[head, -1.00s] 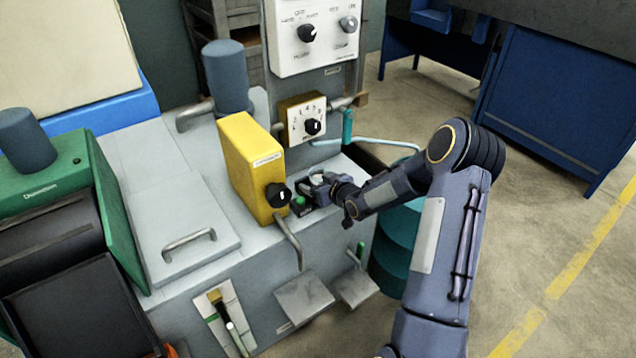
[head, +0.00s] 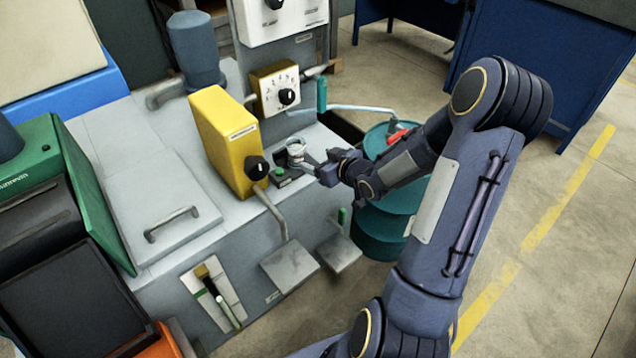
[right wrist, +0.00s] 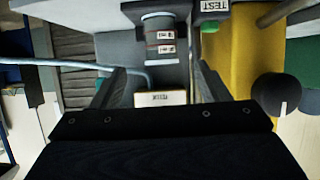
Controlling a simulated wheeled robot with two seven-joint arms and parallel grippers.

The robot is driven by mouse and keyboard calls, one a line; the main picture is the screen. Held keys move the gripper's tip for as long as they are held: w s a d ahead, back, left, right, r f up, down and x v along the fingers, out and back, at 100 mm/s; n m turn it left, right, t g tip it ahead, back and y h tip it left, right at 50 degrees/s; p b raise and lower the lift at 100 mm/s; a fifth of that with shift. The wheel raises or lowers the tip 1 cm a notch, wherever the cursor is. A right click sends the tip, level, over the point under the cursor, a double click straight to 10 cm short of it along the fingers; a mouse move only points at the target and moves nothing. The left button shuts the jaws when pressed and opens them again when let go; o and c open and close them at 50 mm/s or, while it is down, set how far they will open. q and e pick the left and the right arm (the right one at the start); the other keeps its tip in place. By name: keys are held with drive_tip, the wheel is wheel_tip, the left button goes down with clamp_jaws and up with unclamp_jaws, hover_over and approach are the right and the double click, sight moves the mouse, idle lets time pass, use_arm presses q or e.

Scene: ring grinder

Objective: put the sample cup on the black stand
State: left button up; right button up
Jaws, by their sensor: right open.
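The sample cup (head: 296,147) is a small clear cup with a pale rim. In the right wrist view the cup (right wrist: 160,38) shows red-and-white label bands and lies beyond my fingertips. My right gripper (head: 310,167) is open, just to the right of the cup. In the right wrist view its two fingers (right wrist: 157,75) are spread wide with nothing between them. The cup's exact contact with the stand is too small to tell. My left gripper is not in view.
A yellow box (head: 222,140) with a black knob stands close left of the cup. A green-button box (head: 284,176) sits in front of it. A bent pipe (head: 270,208) hangs at the bench edge. A teal drum (head: 385,225) stands below my right forearm.

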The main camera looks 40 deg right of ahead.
drive_tip(key=s+a+r+m+g+h, duration=0.2)
drive_tip(key=s+a+r+g, duration=0.3)
drive_tip(key=s+r, duration=0.5)
drive_tip(key=s+a+r+g+y, duration=0.1)
drive_tip(key=s+a+y, duration=0.3)
drive_tip(key=s+a, duration=0.8)
drive_tip(key=s+g, duration=0.1)
drive_tip(key=s, duration=0.3)
drive_tip(key=shift+s+a+y, duration=0.3)
drive_tip(key=shift+a+y, duration=0.1)
drive_tip(key=shift+r, duration=0.1)
wheel_tip(320, 180, up, 12)
drive_tip(key=p, duration=1.1)
drive_tip(key=shift+f+p, duration=0.2)
drive_tip(key=shift+p, duration=0.1)
drive_tip(key=shift+c, duration=0.2)
